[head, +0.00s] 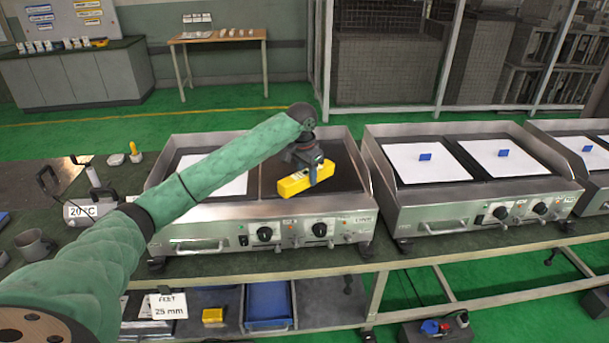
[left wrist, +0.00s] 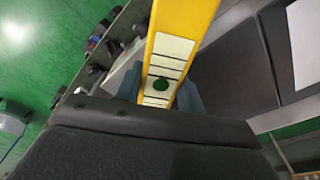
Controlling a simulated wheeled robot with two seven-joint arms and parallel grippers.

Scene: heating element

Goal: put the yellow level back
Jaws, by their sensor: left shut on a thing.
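The yellow level (head: 296,184) is in my left gripper (head: 314,172), over the front part of the nearest griddle (head: 215,212). The level lies slantwise, its left end towards the lower left of the head view. In the left wrist view the yellow level (left wrist: 190,20) runs up between the fingers, with a pale marked strip and a green round spot on its face. My left gripper (left wrist: 160,92) is shut on it. I cannot tell whether the level touches the griddle. My right gripper is not in view.
White sheets lie on the left half of this griddle and, with blue blocks (head: 425,157), on the neighbouring griddle (head: 480,215). A mug (head: 33,243) and a 20 °C device (head: 88,210) stand at left. The shelf below holds a blue tray (head: 268,303) and a small yellow block (head: 212,315).

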